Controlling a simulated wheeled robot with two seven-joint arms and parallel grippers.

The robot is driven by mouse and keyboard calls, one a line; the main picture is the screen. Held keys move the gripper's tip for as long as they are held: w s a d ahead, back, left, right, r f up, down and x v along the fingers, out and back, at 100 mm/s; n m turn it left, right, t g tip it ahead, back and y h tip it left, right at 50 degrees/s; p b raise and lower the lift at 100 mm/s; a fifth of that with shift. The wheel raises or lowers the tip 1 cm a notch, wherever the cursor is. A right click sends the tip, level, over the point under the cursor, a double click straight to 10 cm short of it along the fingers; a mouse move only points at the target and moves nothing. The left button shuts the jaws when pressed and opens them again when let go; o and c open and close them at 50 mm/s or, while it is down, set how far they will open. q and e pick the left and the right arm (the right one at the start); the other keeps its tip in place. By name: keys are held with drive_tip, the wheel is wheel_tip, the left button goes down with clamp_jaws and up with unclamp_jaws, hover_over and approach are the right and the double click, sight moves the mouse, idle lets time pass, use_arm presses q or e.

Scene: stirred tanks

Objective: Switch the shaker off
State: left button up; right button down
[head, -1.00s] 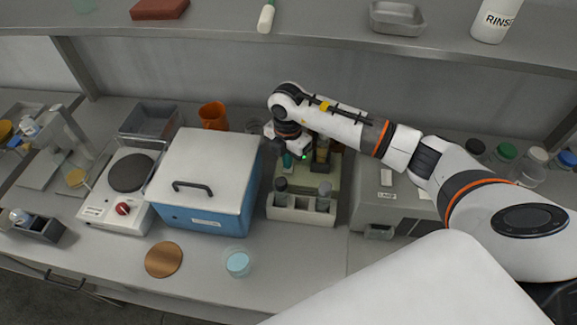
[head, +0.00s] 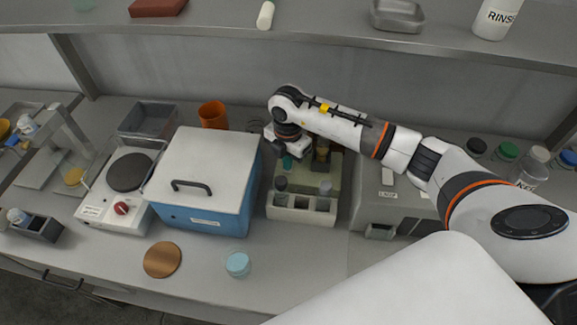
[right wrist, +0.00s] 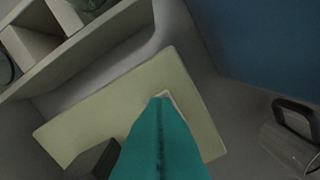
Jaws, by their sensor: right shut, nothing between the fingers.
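The shaker (head: 333,178) is a pale green-beige unit at the back middle of the bench, partly hidden by my right arm and the rack in front. My right gripper (head: 288,162) points down at its left part, with teal fingertips pressed together and empty. In the right wrist view, the shut fingertips (right wrist: 160,105) reach over a pale yellow-green surface (right wrist: 95,115). A small cream piece shows right behind their tip; contact cannot be told. A dark block (right wrist: 95,160) lies left of the fingers. No lit lamp shows on the shaker. My left gripper is out of view.
A beige rack (head: 300,214) with bottles stands in front of the shaker. A blue bath with white lid (head: 205,165) stands close on the left, a grey device (head: 385,205) on the right. A shelf (head: 290,42) runs above.

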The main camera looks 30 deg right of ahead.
drive_tip(key=shift+f+b, duration=0.3)
drive_tip(key=shift+f, duration=0.1)
drive_tip(key=shift+r, duration=0.1)
drive_tip(key=shift+r+p, duration=0.7)
drive_tip(key=shift+r, duration=0.05)
drive_tip(key=shift+r+p, duration=2)
drive_tip(key=shift+r, duration=0.75)
drive_tip(key=shift+f, duration=0.1)
